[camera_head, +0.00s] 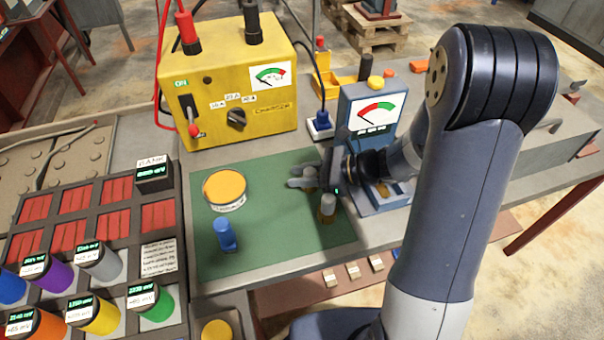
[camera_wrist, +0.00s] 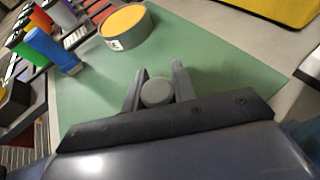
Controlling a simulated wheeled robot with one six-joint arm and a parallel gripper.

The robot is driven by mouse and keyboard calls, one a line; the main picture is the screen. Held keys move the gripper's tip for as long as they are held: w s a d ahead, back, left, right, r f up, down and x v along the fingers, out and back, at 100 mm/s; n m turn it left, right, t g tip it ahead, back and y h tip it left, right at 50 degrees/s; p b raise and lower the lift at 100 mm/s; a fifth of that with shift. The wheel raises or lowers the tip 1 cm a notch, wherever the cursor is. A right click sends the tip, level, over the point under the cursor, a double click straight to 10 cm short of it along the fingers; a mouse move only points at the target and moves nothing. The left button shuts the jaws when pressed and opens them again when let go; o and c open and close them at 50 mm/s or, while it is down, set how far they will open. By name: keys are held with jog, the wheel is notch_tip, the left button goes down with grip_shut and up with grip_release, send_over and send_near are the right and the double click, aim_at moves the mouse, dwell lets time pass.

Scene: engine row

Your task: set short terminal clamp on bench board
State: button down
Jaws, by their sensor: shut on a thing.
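My gripper (camera_head: 303,178) is low over the green board (camera_head: 262,262), near its right side, with its fingers pointing left. It is shut on a small grey round-topped piece, which looks like the terminal clamp (camera_wrist: 157,92). In the wrist view that piece sits between the two fingers. In the head view the fingers mostly hide it, and a little brass colour shows beneath them. I cannot tell whether its base touches the board. A grey-topped cylinder with a brass-coloured base (camera_head: 328,205) is just on the near side of my gripper.
On the board stand a round tin with an orange top (camera_head: 225,188) and a blue post (camera_head: 226,235). A yellow power unit (camera_head: 228,85) stands behind, and a blue-grey meter (camera_head: 370,118) at the right. A cell rack (camera_head: 110,225) borders the left. The board's near middle is clear.

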jog(key=c, duration=1.1)
grip_release()
jog(key=shift+f, duration=0.1)
jog(key=shift+c, duration=0.2)
jog(key=shift+d+r, duration=0.1)
jog(key=shift+r, duration=0.15)
jog(key=v, duration=0.7)
jog(key=shift+d, duration=0.15)
